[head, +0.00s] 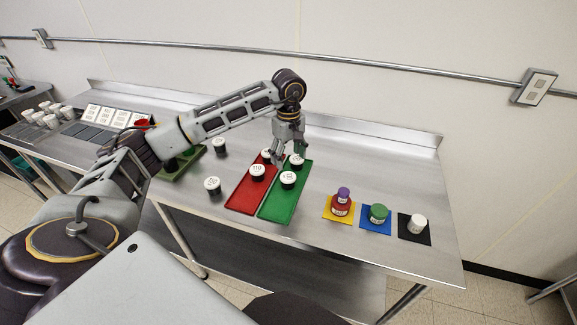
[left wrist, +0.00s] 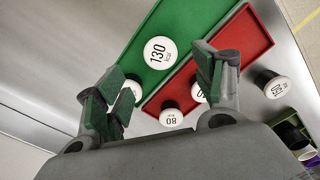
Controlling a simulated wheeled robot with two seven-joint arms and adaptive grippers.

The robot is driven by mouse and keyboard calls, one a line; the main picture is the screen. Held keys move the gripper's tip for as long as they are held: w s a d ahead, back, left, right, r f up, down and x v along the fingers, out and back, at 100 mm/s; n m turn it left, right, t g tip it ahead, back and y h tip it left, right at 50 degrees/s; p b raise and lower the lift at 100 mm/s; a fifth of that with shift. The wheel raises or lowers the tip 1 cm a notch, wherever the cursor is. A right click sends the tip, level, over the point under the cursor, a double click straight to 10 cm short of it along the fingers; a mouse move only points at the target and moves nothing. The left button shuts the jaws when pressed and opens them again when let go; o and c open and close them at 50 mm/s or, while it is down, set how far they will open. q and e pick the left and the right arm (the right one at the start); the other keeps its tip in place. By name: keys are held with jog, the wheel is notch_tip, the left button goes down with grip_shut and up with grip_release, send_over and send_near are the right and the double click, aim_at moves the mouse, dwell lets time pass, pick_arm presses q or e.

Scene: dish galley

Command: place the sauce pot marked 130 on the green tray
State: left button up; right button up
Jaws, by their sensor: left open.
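The green tray (head: 275,211) lies right of the red tray (head: 242,200) on the steel table. The sauce pot marked 130 (left wrist: 160,52) has a white lid and stands on the green tray; it also shows in the head view (head: 288,180). A second white-lidded pot (head: 297,160) stands farther back on the green tray, its label unreadable. Two pots stand on the red tray, one marked 80 (left wrist: 171,117) and one marked 110 (head: 257,170). My left gripper (head: 288,154) is open and empty, pointing down over the trays' rear part. My right gripper is not in view.
Two loose pots (head: 213,184) (head: 219,145) stand left of the trays. A dark green container (head: 185,162) is partly behind my left arm.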

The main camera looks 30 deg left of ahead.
pick_arm(q)
jog(key=shift+r, duration=0.95)
jog(key=shift+a, duration=0.1)
